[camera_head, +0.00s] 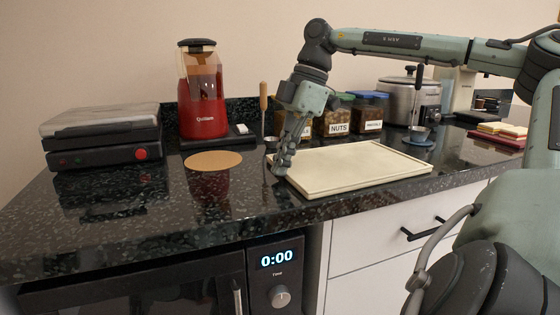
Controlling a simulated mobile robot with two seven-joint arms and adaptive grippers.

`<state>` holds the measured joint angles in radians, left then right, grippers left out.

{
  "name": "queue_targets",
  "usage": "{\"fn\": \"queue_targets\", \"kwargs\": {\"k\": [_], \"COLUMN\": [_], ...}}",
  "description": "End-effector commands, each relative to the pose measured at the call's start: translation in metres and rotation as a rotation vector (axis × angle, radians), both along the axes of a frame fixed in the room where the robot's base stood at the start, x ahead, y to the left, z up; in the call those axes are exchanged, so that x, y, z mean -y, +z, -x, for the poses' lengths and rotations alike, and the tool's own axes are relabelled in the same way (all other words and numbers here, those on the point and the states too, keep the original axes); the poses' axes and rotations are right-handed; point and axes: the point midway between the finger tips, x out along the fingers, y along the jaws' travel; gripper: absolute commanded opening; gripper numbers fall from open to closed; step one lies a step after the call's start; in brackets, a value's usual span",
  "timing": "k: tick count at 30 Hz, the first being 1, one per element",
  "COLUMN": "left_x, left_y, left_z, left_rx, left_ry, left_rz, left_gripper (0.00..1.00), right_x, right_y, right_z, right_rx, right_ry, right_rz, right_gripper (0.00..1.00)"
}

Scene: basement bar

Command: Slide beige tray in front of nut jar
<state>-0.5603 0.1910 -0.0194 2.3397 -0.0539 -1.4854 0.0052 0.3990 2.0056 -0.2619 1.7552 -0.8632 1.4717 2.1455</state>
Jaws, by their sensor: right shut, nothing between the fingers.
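The beige tray (350,170) lies flat on the dark speckled counter, right of centre. The nut jar (337,116), labelled NUTS, stands behind the tray, between two other jars. My right gripper (279,172) points down at the left edge of the tray, its fingers shut with nothing between them. Its fingertips are low by the counter; I cannot tell whether they touch the tray edge. My left gripper is not in view.
A round tan mat (213,161) lies left of my gripper. A red popcorn machine (202,95) and a black grill (103,135) stand behind and left. A steel cooker (408,100) and a blue coaster (418,140) are at right. The counter's front edge runs close to the tray.

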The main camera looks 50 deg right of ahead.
Motion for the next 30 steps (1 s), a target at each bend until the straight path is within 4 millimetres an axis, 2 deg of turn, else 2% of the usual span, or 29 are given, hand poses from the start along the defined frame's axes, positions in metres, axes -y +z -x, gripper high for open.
{"fn": "queue_targets", "kwargs": {"k": [1, 4, 9, 30], "left_x": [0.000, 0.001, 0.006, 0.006], "left_y": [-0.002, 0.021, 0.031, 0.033], "left_z": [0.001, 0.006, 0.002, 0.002], "left_rx": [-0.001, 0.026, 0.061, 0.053], "left_ry": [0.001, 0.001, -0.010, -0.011], "left_rz": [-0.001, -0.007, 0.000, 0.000], "left_gripper": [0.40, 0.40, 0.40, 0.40], "right_x": [0.010, 0.034, 0.056, 0.062], "right_y": [-0.003, -0.003, -0.001, 0.001], "right_z": [0.005, 0.018, 0.032, 0.032], "right_rx": [0.000, 0.002, 0.000, -0.001], "right_ry": [-0.007, -0.009, -0.003, -0.001], "right_rz": [0.005, 0.003, 0.001, 0.001], "right_gripper": [0.00, 0.00, 0.00, 0.00]}}
